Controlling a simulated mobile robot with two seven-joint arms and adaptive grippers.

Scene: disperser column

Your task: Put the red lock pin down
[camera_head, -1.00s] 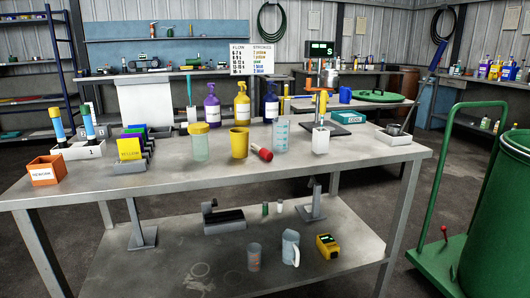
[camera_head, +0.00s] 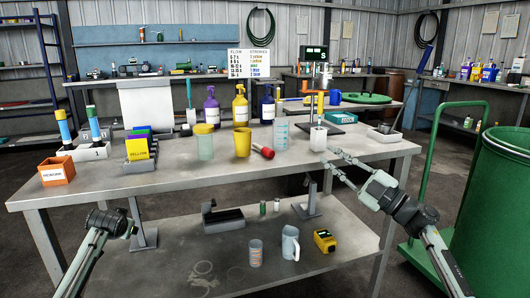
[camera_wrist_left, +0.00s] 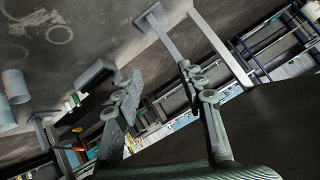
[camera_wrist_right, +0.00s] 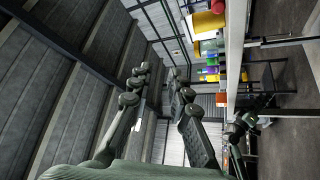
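In the head view my right gripper (camera_head: 329,157) reaches in front of the table's right front edge. Its fingers are apart and empty. The right wrist view (camera_wrist_right: 158,74) also shows its fingers apart with nothing between them. My left gripper (camera_wrist_left: 158,76) is open and empty. In the head view only part of the left arm shows, low at the left, and its fingertips are not clear. No red lock pin can be made out for certain. A small red-topped part low on the green trolley (camera_head: 440,135) showed earlier; my right arm now covers that area.
The metal table (camera_head: 205,177) carries bottles, cups, a lying red-ended cylinder (camera_head: 263,151), an orange bin (camera_head: 57,171) and a column stand (camera_head: 319,104) with a white cup (camera_head: 318,138). A green drum (camera_head: 495,195) stands at the right. The lower shelf (camera_head: 225,262) holds a mug and a yellow device.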

